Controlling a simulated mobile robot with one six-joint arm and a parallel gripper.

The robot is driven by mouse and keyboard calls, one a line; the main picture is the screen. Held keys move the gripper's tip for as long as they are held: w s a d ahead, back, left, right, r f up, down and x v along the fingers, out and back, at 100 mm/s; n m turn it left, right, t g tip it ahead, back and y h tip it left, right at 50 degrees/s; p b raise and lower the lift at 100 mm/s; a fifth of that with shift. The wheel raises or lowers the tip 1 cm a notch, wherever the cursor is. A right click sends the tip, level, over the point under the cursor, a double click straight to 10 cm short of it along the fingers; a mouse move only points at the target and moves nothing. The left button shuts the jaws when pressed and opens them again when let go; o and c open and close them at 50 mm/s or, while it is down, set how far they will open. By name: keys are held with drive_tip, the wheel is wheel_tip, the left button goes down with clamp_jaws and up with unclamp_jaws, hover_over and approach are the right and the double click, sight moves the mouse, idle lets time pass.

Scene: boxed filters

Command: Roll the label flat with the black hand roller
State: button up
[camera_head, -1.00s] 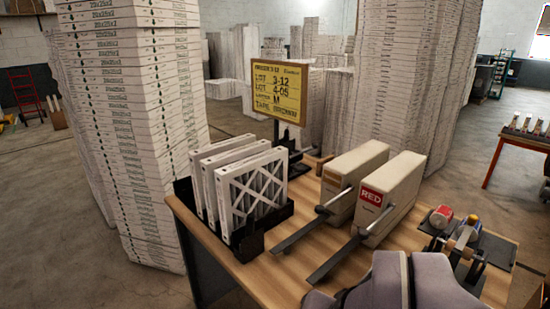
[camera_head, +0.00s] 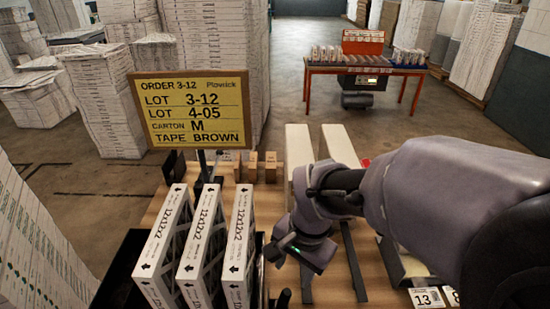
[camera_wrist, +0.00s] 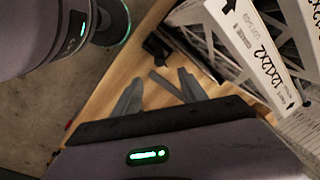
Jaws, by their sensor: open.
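I cannot pick out the black hand roller for certain in either current view. White cards (camera_head: 426,297) marked with numbers lie at the lower right of the bench in the head view; I cannot tell whether one is the task's label. My gripper shows in the wrist view (camera_wrist: 160,90), its two grey fingers spread apart over the wooden bench with nothing between them. A small black object (camera_wrist: 156,47) and a dark strip lie just beyond the fingers. In the head view my wrist hangs over the bench and hides the fingers.
White boxed filters (camera_head: 240,240) marked 12x12x2 stand in a black rack, close beside my gripper. Two pale dispensers (camera_head: 338,146) with long dark tongues stand on the bench (camera_head: 325,280). A yellow order sign (camera_head: 190,108) stands behind. An orange table (camera_head: 335,70) is farther back.

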sight(285, 298)
drive_tip(key=f+b, duration=0.1)
drive_tip(key=f, duration=0.4)
drive_tip(key=w+a+f+b, duration=0.1)
drive_tip(key=f+b, duration=0.1)
drive_tip(key=f, duration=0.3)
drive_tip(key=f+b, duration=0.1)
drive_tip(key=f, duration=0.5)
drive_tip(key=shift+w+a, duration=0.15)
drive_tip(key=shift+a, duration=0.1)
drive_tip(key=shift+c, duration=0.4)
clamp_jaws()
drive_tip(key=c, duration=0.6)
unclamp_jaws()
clamp_jaws()
drive_tip(key=shift+r, duration=0.15)
